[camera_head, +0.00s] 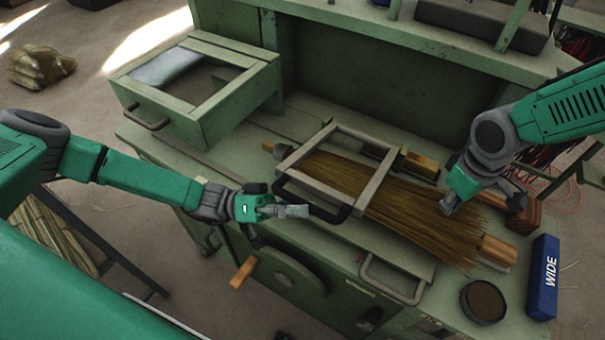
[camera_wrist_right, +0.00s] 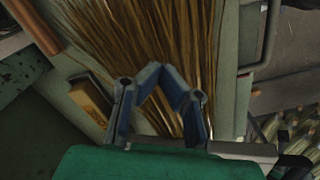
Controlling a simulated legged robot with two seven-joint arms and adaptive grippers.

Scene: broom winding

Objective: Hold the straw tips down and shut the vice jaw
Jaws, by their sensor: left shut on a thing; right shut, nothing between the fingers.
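The straw bundle (camera_head: 400,215) lies on the green bench with its tips fanned toward the lower right. The vice jaw, a grey square frame (camera_head: 375,190), lies across the straw at its left part. My left gripper (camera_head: 305,211) is shut on the jaw's black handle (camera_head: 335,216) at the near left corner. My right gripper (camera_head: 449,208) is shut and empty, pointing down at the straw near the tips. In the right wrist view its fingertips (camera_wrist_right: 160,70) meet over the straw (camera_wrist_right: 150,35); whether they touch it I cannot tell.
A blue box marked WIDE (camera_head: 543,278) and a round dark tin (camera_head: 484,301) stand at the bench's right end. An open drawer-like box (camera_head: 150,97) juts out at the back left. A grey metal handle (camera_head: 390,290) is on the front edge.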

